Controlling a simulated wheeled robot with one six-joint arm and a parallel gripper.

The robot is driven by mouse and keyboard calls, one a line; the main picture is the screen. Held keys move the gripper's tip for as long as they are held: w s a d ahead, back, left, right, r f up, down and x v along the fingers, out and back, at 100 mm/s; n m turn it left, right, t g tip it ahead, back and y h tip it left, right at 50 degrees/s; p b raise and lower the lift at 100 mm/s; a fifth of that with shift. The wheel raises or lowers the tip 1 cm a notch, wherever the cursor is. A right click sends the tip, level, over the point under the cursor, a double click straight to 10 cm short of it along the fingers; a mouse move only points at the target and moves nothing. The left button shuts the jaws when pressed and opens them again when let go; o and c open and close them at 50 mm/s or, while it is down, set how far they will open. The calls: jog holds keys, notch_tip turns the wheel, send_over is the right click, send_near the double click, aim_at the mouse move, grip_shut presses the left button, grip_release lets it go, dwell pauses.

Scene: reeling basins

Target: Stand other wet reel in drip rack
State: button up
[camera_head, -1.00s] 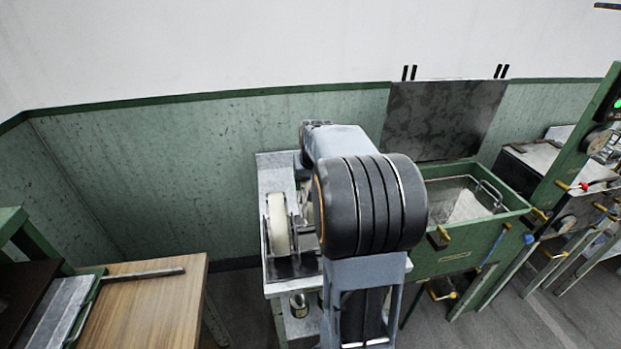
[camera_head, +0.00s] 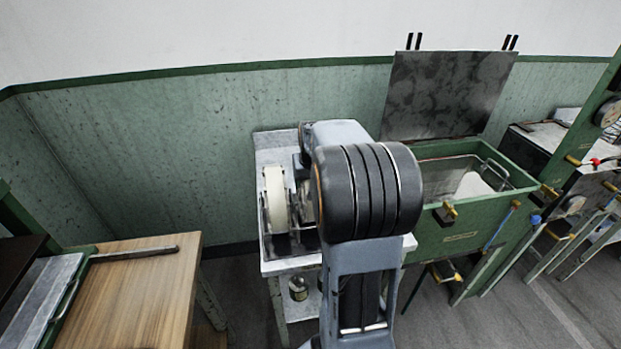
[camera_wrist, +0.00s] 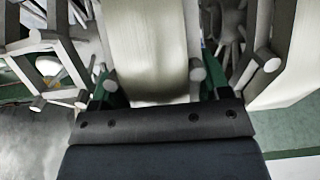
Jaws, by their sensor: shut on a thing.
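My gripper (camera_wrist: 154,78) shows in the wrist view, its green fingers either side of a wide pale reel (camera_wrist: 150,40), and is shut on it. Grey spokes and round peg ends stand on both sides of the pale band. In the head view, my arm hides the gripper and the held reel. One pale reel (camera_head: 276,198) stands upright in the dark drip rack (camera_head: 281,245) on a light stand, just left of my arm. The rack's right part is mostly hidden. I cannot tell whether the held reel touches the rack.
A green basin (camera_head: 450,240) with a wire handle stands right of my arm, a dark panel (camera_head: 445,95) behind it. A wooden table (camera_head: 145,290) is at the left. A small can (camera_head: 298,288) sits on the stand's lower shelf. Floor shows between table and stand.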

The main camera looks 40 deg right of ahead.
jog(key=shift+f, duration=0.1)
jog(key=o, duration=1.1)
jog(key=v, duration=1.4)
jog(key=f, duration=0.2)
jog(key=s+f, duration=0.1)
jog(key=shift+a+f, duration=0.35)
jog(key=shift+a, duration=0.05)
jog(key=s+a+f+n, duration=0.2)
jog(key=s+a+f, duration=0.2)
jog(key=a, duration=0.5)
jog(key=s+a+f+n+y, duration=0.1)
jog(key=s+a+f+n, duration=0.2)
jog(key=s+a, duration=0.4)
jog(key=a+f, duration=0.1)
jog(key=a, duration=0.2)
jog(key=shift+f+t+y, duration=0.2)
jog(key=shift+t+y, duration=0.1)
